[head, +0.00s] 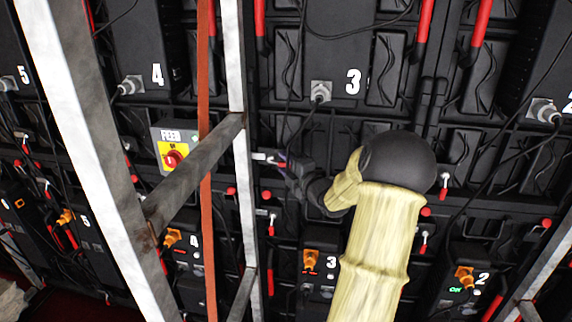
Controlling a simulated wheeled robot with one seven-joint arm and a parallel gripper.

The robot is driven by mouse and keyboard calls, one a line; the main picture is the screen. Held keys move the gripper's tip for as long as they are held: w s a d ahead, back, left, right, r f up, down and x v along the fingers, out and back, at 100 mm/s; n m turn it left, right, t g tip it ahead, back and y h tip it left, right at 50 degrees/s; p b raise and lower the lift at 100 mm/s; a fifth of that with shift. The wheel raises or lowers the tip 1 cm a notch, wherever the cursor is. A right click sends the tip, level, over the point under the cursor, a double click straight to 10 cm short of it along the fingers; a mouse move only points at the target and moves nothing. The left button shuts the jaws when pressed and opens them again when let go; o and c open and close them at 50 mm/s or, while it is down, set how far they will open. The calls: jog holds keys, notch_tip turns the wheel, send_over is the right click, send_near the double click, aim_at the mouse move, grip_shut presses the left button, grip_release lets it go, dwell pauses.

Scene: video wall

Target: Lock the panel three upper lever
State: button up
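The panel marked 3 (352,82) is a black video-wall panel in the upper middle of the head view, with a grey cable connector (321,90) at its lower left. My gripper (282,163) is below and left of that 3, at the end of my cream-sleeved arm. A small pale lever (263,157) lies about sideways just left of my fingertips. It is close to them, but I cannot tell whether they touch. The fingers are small and dark against the black wall, so their opening is unclear. Another lever with a red knob (266,194) shows just below.
Metal scaffold bars, including a slanted crossbar (190,175), stand in front of the wall at left. A FEED switch box (174,148) with a red knob is behind them. Black cables hang across the panels. A lower unit marked 3 (320,263) has an orange plug.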

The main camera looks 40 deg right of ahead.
jog(key=shift+c, duration=0.5)
grip_shut()
